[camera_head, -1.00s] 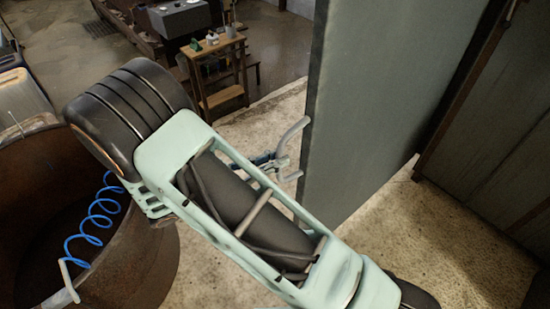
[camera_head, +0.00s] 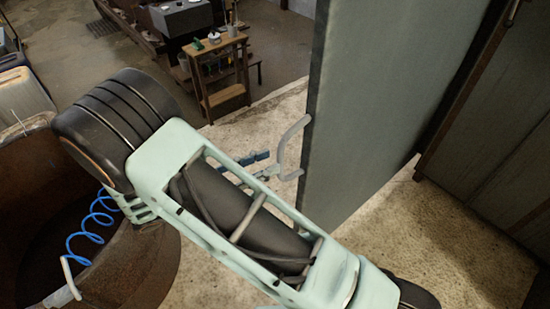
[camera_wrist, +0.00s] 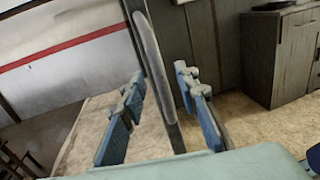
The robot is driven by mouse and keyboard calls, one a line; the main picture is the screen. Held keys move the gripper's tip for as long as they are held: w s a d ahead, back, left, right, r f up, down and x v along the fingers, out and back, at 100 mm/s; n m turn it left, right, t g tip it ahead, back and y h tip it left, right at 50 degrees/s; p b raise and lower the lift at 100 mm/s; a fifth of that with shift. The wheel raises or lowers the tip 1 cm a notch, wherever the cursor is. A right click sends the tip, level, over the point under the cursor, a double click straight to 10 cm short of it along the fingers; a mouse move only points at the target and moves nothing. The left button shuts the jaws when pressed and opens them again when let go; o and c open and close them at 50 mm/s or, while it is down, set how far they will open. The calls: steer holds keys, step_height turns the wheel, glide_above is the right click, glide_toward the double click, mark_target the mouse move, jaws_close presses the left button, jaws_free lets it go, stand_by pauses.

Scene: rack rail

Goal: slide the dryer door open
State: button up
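The dryer door is a tall grey panel (camera_head: 375,110) standing upright in the head view. A pale grey bar handle (camera_head: 282,150) sticks out from its left edge. In the wrist view the door shows nearly edge-on, with the long handle (camera_wrist: 149,55) running down the middle. My gripper (camera_head: 258,166) is beside the handle, partly hidden behind my arm. In the wrist view my gripper (camera_wrist: 160,112) is open, with one blue finger on each side of the handle and door edge. Gaps show on both sides; I see no clear contact.
A rusty round tub (camera_head: 125,265) with a coiled blue hose (camera_head: 90,220) stands at the left. A small wooden stand (camera_head: 222,80) is farther back. A wall (camera_head: 500,150) is at the right. A grey cabinet (camera_wrist: 280,60) shows in the wrist view. Bare concrete floor lies around the door.

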steer(key=v, duration=0.8)
steer(key=shift+s+a, duration=0.1)
